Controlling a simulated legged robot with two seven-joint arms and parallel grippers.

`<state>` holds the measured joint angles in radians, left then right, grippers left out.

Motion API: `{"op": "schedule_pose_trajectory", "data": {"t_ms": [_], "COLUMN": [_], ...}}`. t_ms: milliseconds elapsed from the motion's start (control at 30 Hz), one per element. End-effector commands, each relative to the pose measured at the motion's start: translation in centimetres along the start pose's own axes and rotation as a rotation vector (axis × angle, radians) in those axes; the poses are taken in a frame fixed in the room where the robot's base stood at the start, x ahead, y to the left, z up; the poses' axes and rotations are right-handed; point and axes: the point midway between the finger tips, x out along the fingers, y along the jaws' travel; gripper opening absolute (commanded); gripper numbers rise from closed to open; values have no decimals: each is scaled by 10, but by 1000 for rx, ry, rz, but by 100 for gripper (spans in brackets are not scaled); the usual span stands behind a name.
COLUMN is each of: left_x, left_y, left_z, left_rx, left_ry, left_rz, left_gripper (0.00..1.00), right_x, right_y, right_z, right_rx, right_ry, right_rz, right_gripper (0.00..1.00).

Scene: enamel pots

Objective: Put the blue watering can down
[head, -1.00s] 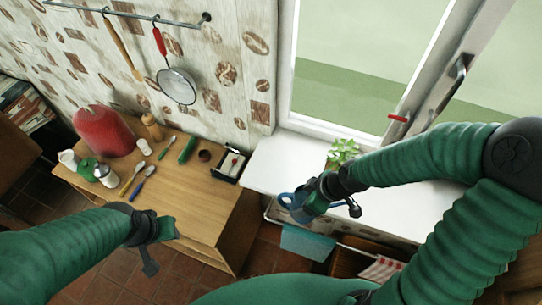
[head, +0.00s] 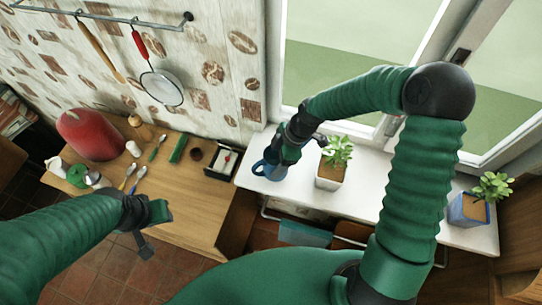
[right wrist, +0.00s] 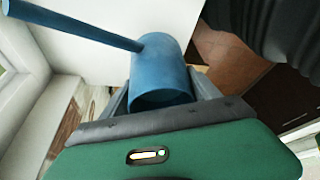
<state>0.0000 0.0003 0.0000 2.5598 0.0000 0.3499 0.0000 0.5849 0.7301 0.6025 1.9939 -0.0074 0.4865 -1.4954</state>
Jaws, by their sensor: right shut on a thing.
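The blue watering can (head: 268,171) is at the left end of the white windowsill (head: 373,190) in the head view. My right gripper (head: 284,156) is shut on it. In the right wrist view the can (right wrist: 160,72) sits between the two grey fingers of the right gripper (right wrist: 163,92), its long spout reaching to the upper left over the white surface. I cannot tell whether its base touches the sill. My left gripper (head: 157,228) is open and empty in front of the wooden cabinet (head: 190,205).
A potted plant (head: 334,165) stands on the sill just right of the can. Another plant in a blue pot (head: 468,209) stands at the far right. A black tray (head: 222,163) lies on the cabinet's right end. The sill between the plants looks clear.

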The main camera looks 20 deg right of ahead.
Motion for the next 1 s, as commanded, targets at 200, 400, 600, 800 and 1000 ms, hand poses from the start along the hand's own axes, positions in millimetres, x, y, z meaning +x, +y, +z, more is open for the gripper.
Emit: {"op": "schedule_pose_trajectory", "data": {"t_ms": [200,400,600,800,1000], "left_x": [-9,-20,-21,-20,-20], "left_y": [0,0,0,0,0], "left_z": [-2,-5,-5,-5,-5], "left_rx": [0,0,0,0,0], "left_ry": [0,0,0,0,0], "left_rz": [0,0,0,0,0], "left_gripper": [36,36,36,36,36], "right_x": [3,27,37,38,38], "right_y": [27,29,31,29,30], "right_z": [-7,2,7,8,8], "right_rx": [-1,1,0,0,0], "right_ry": [1,1,0,-1,0], "right_rz": [1,-3,2,1,1], "right_gripper": [1,1,1,85,92]}}
